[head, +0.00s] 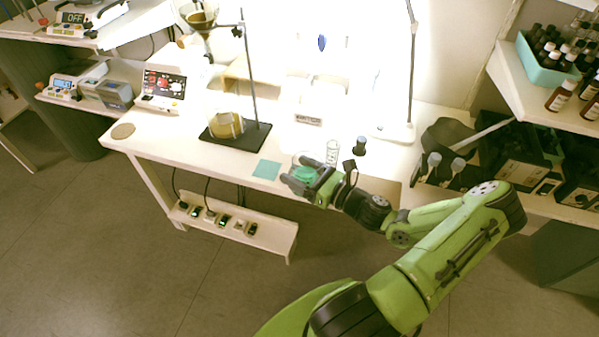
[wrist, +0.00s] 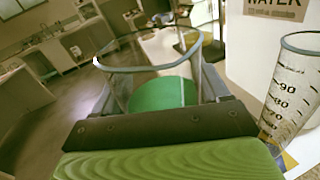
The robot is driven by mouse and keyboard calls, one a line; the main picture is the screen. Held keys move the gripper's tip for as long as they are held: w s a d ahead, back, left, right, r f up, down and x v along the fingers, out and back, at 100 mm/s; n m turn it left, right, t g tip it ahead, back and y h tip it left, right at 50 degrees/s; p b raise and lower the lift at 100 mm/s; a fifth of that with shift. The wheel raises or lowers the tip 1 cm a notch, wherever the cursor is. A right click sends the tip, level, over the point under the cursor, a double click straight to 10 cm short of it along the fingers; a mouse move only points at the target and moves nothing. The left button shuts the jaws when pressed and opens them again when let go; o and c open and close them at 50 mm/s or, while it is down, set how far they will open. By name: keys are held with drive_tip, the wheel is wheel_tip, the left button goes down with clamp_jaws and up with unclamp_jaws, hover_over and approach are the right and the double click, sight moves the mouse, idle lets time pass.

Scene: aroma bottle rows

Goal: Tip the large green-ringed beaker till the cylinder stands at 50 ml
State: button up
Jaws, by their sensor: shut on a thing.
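My gripper (head: 297,182) is shut on the large clear beaker (head: 305,160) at the front edge of the white table. In the wrist view the beaker (wrist: 135,69) fills the middle, its rim open toward the camera, with a green band (wrist: 163,94) low down between the fingers. It looks close to upright there. The clear graduated cylinder (head: 332,152) stands just right of the beaker. In the wrist view the cylinder (wrist: 292,88) is at the right edge, apart from the beaker, with marks such as 90, 80 and 70 showing. I cannot make out its liquid level.
A small dark bottle (head: 360,146) stands right of the cylinder. A teal mat (head: 266,169) lies left of the beaker. A stand base (head: 253,138) with an amber-filled vessel (head: 227,125) is further left.

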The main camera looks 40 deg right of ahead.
sight(305, 160)
drive_tip(key=shift+w+d+r+m, duration=0.15)
drive_tip(key=shift+d+r+m, duration=0.45)
drive_tip(key=shift+m, duration=0.55)
drive_tip(key=shift+w+d+r+m, duration=0.15)
drive_tip(key=shift+d+r+m, duration=0.25)
drive_tip(key=shift+d+m, duration=0.55)
drive_tip(key=shift+w+d+r+m+t+p, duration=0.15)
drive_tip(key=shift+r+m+p, duration=0.4)
drive_tip(key=shift+r+p, duration=0.65)
drive_tip(key=shift+s+d+r+m+t+p, duration=0.2)
drive_tip(key=shift+r+m+p, duration=0.35)
drive_tip(key=shift+r+p, duration=0.65)
idle(1.2)
drive_tip(key=shift+w+d+m+b, duration=0.1)
drive_tip(key=shift+w+m+b, duration=0.1)
drive_tip(key=shift+m+b, duration=0.75)
drive_tip(key=shift+r+m+t+h, duration=0.3)
drive_tip(key=shift+r+m, duration=0.1)
drive_tip(key=shift+m, duration=0.55)
drive_tip(key=shift+f+m, duration=0.2)
drive_tip(key=shift+m, duration=0.1)
